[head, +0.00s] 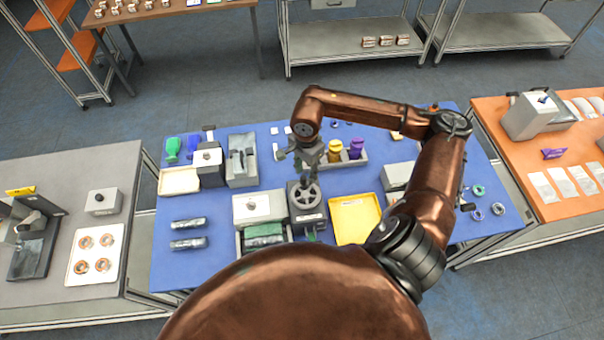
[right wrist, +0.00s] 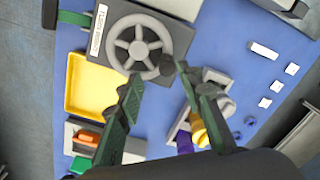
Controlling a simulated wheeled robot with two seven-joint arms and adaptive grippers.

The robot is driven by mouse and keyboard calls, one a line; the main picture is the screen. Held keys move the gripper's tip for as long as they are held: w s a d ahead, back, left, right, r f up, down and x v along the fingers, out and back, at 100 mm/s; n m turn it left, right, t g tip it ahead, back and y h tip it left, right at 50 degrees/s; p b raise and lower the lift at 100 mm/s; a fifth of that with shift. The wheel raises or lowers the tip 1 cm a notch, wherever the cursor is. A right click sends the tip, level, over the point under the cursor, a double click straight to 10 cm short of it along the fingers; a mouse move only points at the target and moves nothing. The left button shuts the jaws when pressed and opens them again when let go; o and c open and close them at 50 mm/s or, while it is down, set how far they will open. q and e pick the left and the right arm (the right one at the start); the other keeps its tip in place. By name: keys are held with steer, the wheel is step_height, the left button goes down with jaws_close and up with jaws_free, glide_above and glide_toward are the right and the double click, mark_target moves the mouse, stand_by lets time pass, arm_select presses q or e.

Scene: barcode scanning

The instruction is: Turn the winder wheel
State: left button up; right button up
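The winder (head: 304,203) is a dark block with a grey spoked wheel on top, near the middle of the blue table. In the right wrist view the wheel (right wrist: 137,43) shows at the top, with a white label on its base and a dark round knob (right wrist: 167,66) by its rim. My right gripper (head: 319,180) hangs over the far side of the winder. In the right wrist view its green fingers (right wrist: 158,78) are apart, with the knob close to the tips and roughly between them; contact cannot be told. My left gripper is not in view.
A yellow tray (head: 356,219) lies right of the winder, and a grey box (head: 258,206) stands left. Behind the gripper is a holder with yellow (head: 335,150) and purple (head: 356,147) items. Side tables flank the blue table.

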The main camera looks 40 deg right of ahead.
mark_target(304, 177)
steer(key=f, duration=0.1)
steer(key=w+f, duration=0.1)
steer(key=f+p, duration=0.1)
steer(key=f, duration=0.1)
steer(key=shift+w, duration=0.25)
steer(key=shift+s+f, duration=0.4)
steer(key=shift+w+f, duration=0.1)
steer(key=shift+w, duration=0.15)
steer(key=shift+c, duration=1)
steer(key=shift+s, duration=0.15)
steer(key=c, duration=0.5)
steer(key=shift+c, duration=0.6)
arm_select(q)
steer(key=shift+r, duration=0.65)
arm_select(e)
jaws_close()
